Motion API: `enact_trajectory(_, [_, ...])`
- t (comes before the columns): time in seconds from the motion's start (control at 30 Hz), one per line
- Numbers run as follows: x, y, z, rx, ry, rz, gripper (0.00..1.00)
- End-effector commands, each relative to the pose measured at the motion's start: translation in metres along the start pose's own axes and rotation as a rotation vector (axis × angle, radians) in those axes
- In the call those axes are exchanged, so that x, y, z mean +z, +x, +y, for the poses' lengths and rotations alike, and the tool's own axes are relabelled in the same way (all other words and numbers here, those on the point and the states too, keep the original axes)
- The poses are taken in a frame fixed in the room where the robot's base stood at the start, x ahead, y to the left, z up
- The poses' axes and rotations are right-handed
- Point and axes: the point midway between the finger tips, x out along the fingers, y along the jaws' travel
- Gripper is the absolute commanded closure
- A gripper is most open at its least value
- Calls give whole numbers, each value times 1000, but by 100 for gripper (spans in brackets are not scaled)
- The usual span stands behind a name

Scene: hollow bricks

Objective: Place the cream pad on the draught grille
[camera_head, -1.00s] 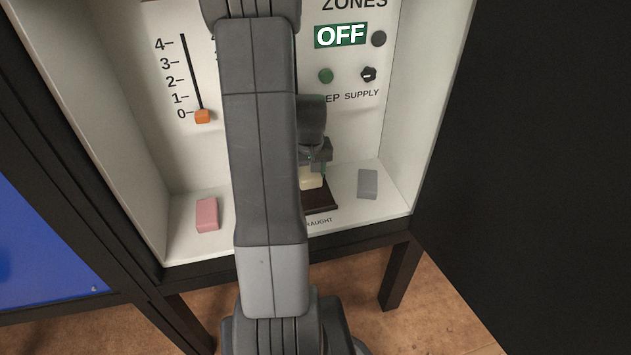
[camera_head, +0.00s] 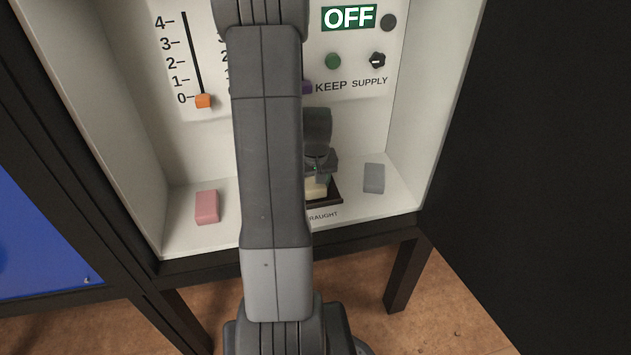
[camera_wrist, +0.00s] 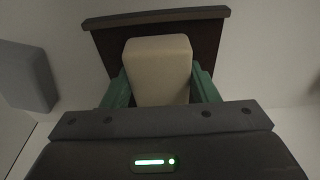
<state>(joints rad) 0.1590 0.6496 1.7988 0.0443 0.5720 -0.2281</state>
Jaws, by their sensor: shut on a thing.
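The cream pad (camera_wrist: 158,68) is between the green fingers of my gripper (camera_wrist: 160,92) in the wrist view, and the fingers are shut on its sides. In the head view the cream pad (camera_head: 316,188) shows low under my gripper (camera_head: 318,178), partly hidden by my arm. The dark draught grille (camera_head: 325,201) lies on the cabinet floor directly below the pad. In the wrist view the grille (camera_wrist: 205,40) shows behind and on both sides of the pad. I cannot tell whether the pad touches it.
A pink block (camera_head: 207,207) stands on the cabinet floor at left and a grey block (camera_head: 374,178) at right of the grille. An orange slider (camera_head: 204,101), a green button (camera_head: 333,61) and a black knob (camera_head: 377,60) are on the back panel. Side walls bound the space.

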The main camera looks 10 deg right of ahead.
Motion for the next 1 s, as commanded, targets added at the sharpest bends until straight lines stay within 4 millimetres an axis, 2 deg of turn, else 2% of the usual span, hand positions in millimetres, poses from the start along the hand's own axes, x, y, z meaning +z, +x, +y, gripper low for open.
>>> enact_trajectory(0.87, [2,13,0,0,0,0,72])
enact_trajectory(0.9, [2,13,0,0,0,0,42])
enact_trajectory(1.0, [2,12,0,0,0,0,23])
